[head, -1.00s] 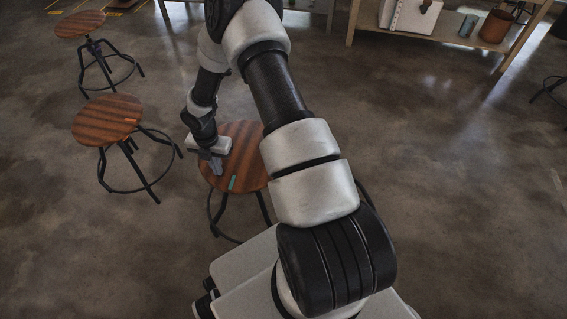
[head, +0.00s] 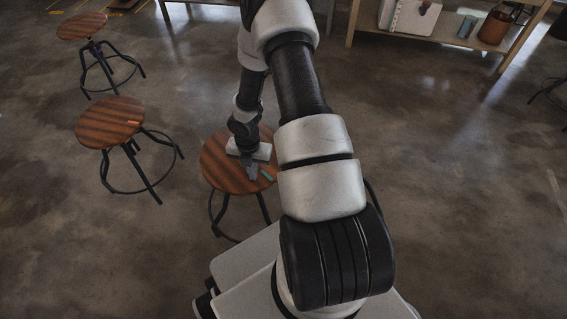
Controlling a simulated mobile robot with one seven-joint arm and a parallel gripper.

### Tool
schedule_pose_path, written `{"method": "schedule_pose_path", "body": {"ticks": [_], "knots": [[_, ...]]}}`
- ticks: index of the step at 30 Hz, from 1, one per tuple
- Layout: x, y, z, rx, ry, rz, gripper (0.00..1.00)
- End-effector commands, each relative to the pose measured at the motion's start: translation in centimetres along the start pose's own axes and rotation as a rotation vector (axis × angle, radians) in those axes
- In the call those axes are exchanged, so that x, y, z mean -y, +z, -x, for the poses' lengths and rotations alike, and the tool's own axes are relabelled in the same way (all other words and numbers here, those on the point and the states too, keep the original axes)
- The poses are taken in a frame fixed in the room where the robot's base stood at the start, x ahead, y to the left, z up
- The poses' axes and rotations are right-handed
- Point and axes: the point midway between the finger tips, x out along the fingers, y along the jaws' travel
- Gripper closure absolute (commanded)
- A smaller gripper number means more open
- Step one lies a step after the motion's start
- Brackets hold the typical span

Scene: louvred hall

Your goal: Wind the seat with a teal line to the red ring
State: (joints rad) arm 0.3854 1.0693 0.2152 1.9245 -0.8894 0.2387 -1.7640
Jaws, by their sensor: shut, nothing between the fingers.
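The round striped wooden seat (head: 216,172) with a short teal line (head: 267,174) is the top of a stool with dark legs, left of my arm. The teal line lies at the seat's lower right. My gripper (head: 251,174) points down at the seat, just left of the teal line. Its fingers are shut and empty; I cannot tell whether they touch the seat. I cannot make out a red ring; the stem under this seat is hidden. The arm's large links cover the area just right of the seat.
A second stool (head: 110,118) with an orange mark stands to the left, and a third (head: 82,26) behind it. A wooden shelf (head: 450,45) with a notebook and containers stands at the upper right. Bare concrete floor (head: 450,190) lies open at right.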

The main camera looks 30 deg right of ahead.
Motion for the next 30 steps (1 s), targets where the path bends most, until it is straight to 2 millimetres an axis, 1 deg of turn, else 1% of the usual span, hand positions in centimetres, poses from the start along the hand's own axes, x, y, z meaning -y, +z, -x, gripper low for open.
{"method": "schedule_pose_path", "body": {"ticks": [1,9,13,15,17,20,30], "knots": [[1.5,-0.1,-0.3,-0.014,-0.018,-0.008,1.00],[4.0,2.4,-0.1,-0.014,-0.019,-0.009,1.00],[4.6,4.0,-0.1,-0.013,-0.017,-0.010,1.00],[4.5,3.9,-0.3,-0.012,-0.018,-0.005,1.00],[4.4,3.9,-0.1,-0.011,-0.017,-0.005,1.00],[4.3,3.9,0.8,-0.010,-0.015,-0.004,1.00],[3.9,4.1,5.2,-0.005,-0.008,-0.002,1.00]]}}
